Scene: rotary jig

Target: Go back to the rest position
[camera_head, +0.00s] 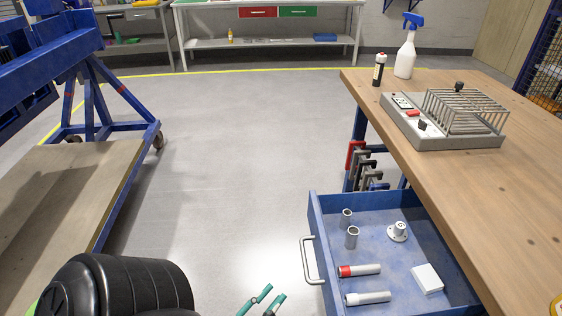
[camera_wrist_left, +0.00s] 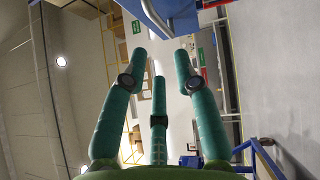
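My left gripper (camera_head: 270,299) shows its green fingertips at the bottom edge of the head view, left of the open blue drawer. In the left wrist view its green fingers (camera_wrist_left: 161,75) are spread apart with nothing between them. The gripper is open and empty. My right gripper is in neither view.
The blue drawer (camera_head: 327,255) with its handle (camera_head: 311,261) sticks out from the wooden workbench (camera_head: 480,190), holding several small parts. The middle floor is clear.

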